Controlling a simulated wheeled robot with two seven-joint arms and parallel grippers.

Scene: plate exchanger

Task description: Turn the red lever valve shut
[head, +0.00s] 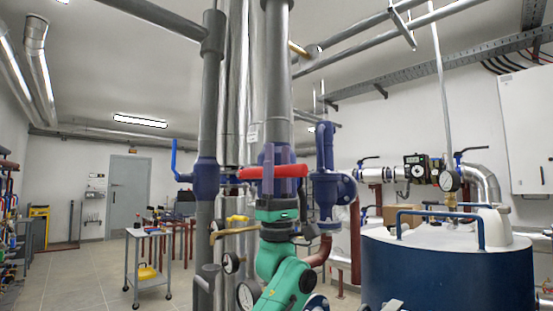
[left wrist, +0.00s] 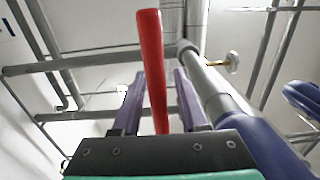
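The red lever (head: 275,171) lies roughly level across the middle of the head view, at the grey and dark blue pipework. In the left wrist view the red lever (left wrist: 151,60) runs up the picture between the two purple fingers. My left gripper (head: 270,155) points upward at the lever, its purple fingers showing above and below the red bar. In the wrist view the fingers of my left gripper (left wrist: 160,82) stand apart, with a gap on each side of the lever. Contact is not visible. The lever's pivot is hard to make out. My right gripper is not in view.
A vertical grey pipe (head: 209,110) stands just left of the lever. A blue flanged valve (head: 326,186) is close on the right. A large blue tank (head: 445,270) fills the right. Open floor and a cart (head: 147,239) lie behind left.

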